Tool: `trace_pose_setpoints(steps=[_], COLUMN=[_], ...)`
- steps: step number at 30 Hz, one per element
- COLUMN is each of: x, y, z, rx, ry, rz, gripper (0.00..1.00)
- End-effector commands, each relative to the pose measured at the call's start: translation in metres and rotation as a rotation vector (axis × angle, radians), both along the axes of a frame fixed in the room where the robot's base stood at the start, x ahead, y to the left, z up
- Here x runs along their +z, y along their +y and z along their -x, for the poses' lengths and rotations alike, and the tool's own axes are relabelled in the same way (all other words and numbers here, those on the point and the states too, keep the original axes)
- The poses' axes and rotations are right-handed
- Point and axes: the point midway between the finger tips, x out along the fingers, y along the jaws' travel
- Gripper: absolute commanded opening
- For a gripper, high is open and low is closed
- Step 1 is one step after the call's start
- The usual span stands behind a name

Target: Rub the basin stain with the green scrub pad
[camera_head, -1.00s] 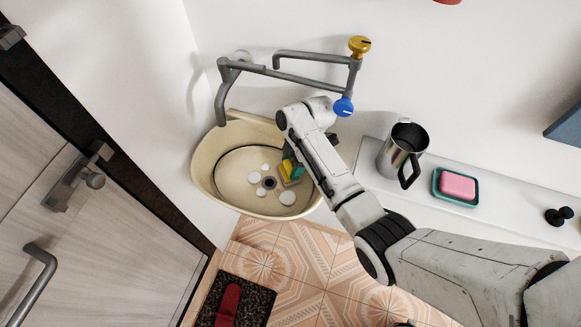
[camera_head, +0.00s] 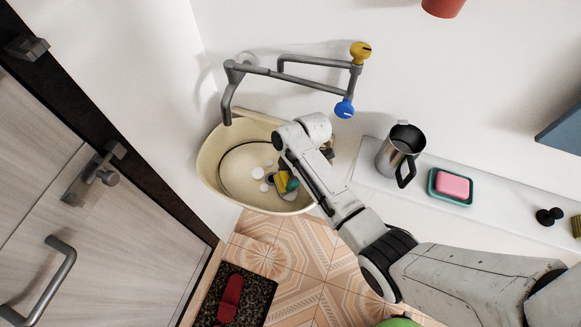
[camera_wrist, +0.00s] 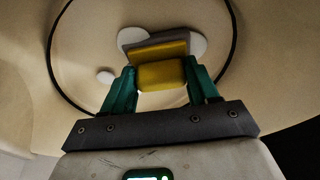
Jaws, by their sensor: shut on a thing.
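My gripper (camera_wrist: 160,88) has green fingers and is shut on a yellow scrub pad (camera_wrist: 161,75) with a greyish-brown front layer. The yellow of the pad also shows in the head view (camera_head: 282,181), low inside the cream basin (camera_head: 211,160). In the wrist view, white patches (camera_wrist: 198,46) stick out on both sides of the pad's front. The pad partly hides them; whether it touches the floor I cannot tell.
A grey tap pipe (camera_head: 228,105) with blue and yellow knobs hangs over the basin's back. A steel jug (camera_head: 400,145) and a pink soap in a teal dish (camera_head: 436,197) stand on the shelf at right. A door (camera_head: 60,200) is at left.

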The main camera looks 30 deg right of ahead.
Motion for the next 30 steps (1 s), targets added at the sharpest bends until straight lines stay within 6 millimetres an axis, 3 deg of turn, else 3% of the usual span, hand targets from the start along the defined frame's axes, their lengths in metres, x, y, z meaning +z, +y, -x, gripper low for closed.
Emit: trace_pose_setpoints(steps=[20, 30], x=[-0.005, -0.004], y=[0.033, 0.035], z=[0.029, 0.029], rx=[0.003, 0.003], ry=[0.014, 0.014], rz=[-0.002, -0.002], gripper=[0.35, 0.35])
